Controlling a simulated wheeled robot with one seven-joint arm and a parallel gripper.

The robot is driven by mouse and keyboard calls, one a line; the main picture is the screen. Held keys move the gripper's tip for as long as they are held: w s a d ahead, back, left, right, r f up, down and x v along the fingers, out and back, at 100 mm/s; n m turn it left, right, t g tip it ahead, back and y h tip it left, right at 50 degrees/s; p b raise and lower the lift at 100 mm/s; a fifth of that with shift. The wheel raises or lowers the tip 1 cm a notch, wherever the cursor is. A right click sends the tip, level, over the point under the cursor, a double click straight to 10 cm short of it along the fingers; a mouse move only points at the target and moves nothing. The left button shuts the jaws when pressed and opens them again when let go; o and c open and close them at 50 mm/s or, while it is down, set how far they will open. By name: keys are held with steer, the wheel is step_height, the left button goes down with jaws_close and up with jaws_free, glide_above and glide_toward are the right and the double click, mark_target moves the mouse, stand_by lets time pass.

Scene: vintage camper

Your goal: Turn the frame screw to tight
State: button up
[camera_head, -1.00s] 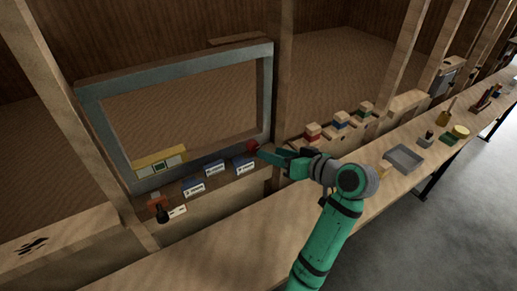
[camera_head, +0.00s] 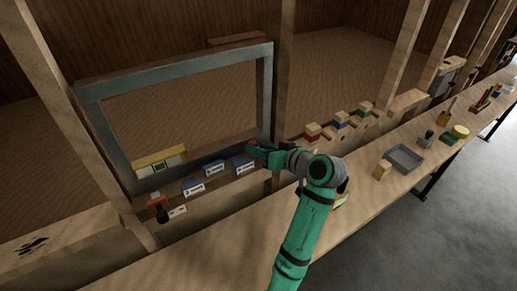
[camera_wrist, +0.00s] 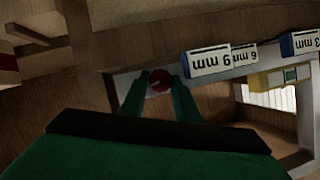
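The grey window frame (camera_head: 264,100) stands upright on the left. The frame screw, a round red head with a pale slot line, sits on its lower right corner. In the wrist view the screw (camera_wrist: 160,81) lies between my two green fingertips. In the head view my gripper (camera_head: 254,152) reaches the frame's lower right corner and mostly hides the screw. The fingers are apart, one on each side of the screw head, close to its edges. I cannot tell whether they touch it.
Blue-and-white blocks with mm labels, such as 9 mm (camera_wrist: 208,61), stand along the frame's lower edge. A yellow level-like item (camera_head: 161,163) is at the frame's lower left. A grey tray (camera_head: 405,158) lies on the bench at right. A wooden post stands close beside the gripper.

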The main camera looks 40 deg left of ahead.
steer(key=shift+c, duration=1)
steer(key=shift+m, duration=0.5)
steer(key=o, duration=1)
steer(key=shift+o, duration=0.2)
steer(key=shift+f, duration=0.1)
